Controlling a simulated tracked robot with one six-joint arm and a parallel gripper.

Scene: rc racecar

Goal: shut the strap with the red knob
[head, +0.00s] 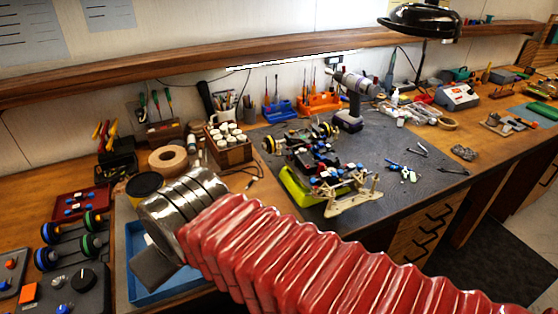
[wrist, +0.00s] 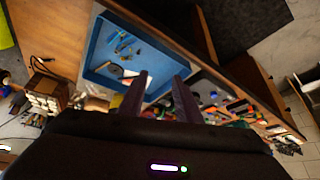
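The RC car chassis (head: 322,165) stands on a yellow-green stand (head: 300,188) on the dark mat in the head view. It carries several small red, blue and black parts; I cannot make out which is the strap or its red knob. In the wrist view my gripper (wrist: 160,77) has two dark fingers apart with nothing between them. It points toward the blue tray (wrist: 93,62), away from the chassis. In the head view my red-sleeved arm crosses the front, and the gripper's fingers are not clear there.
The blue tray (head: 135,235) lies at the bench's front left, partly behind my arm. A drill (head: 354,95) stands behind the chassis. A wooden box of white-capped bottles (head: 230,150) and a tape roll (head: 168,158) are to its left. The mat right of the chassis holds a few small tools.

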